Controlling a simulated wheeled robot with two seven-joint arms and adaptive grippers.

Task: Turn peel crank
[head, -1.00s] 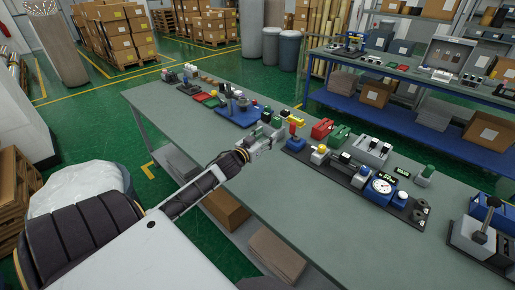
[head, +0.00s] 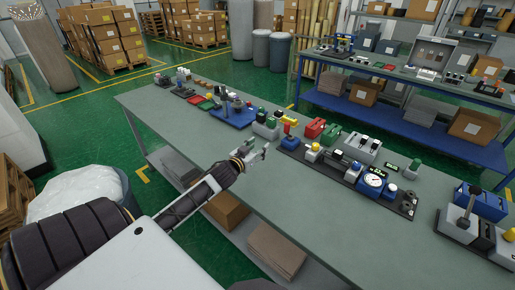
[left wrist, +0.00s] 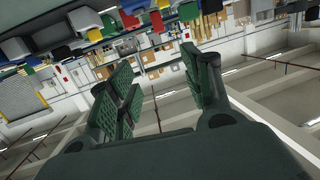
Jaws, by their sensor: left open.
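A black-based bench device (head: 345,170) lies on the grey-green table. It carries a red-topped lever on a blue block (head: 290,143), a yellow knob (head: 313,147) and a round white dial (head: 373,180). I cannot tell which part is the peel crank. My left gripper (head: 260,153) is over the table's near side, left of the device and apart from it. Its fingers (left wrist: 160,85) stand apart in the left wrist view, with nothing between them. My right gripper is not in view.
A blue-based fixture (head: 232,115) and small red and green trays stand further left on the table. A grey unit with a black lever (head: 465,220) stands at the right. The table's front middle (head: 300,205) is bare. A second blue bench (head: 400,125) stands behind.

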